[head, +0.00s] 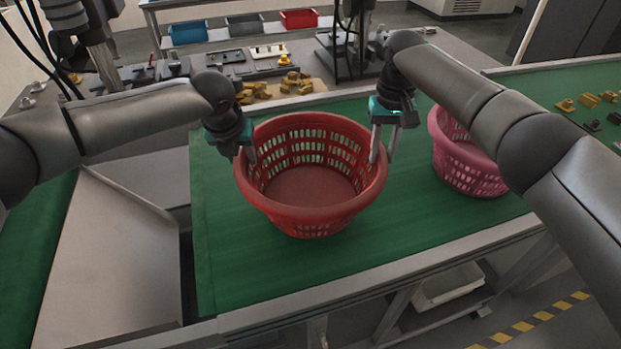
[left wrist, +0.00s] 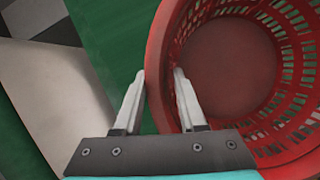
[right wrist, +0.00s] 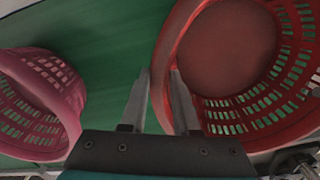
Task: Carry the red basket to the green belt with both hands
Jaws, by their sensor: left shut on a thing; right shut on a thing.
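The red basket (head: 312,222) is round, slotted and empty, and it is over the green belt (head: 240,275) in the head view. I cannot tell whether its bottom touches the belt. My left gripper (head: 247,155) is shut on the left side of its rim. In the left wrist view one finger is outside and one inside the red wall (left wrist: 160,60). My right gripper (head: 382,158) is shut on the right side of the rim. In the right wrist view its fingers straddle the red wall (right wrist: 170,60). The basket looks about level.
A pink basket (head: 465,165) stands on the belt just right of my right gripper. Brass-coloured parts (head: 290,83) and fixtures lie on the bench behind. Blue, grey and red bins (head: 299,18) sit on a shelf at the back. The belt is clear at front left.

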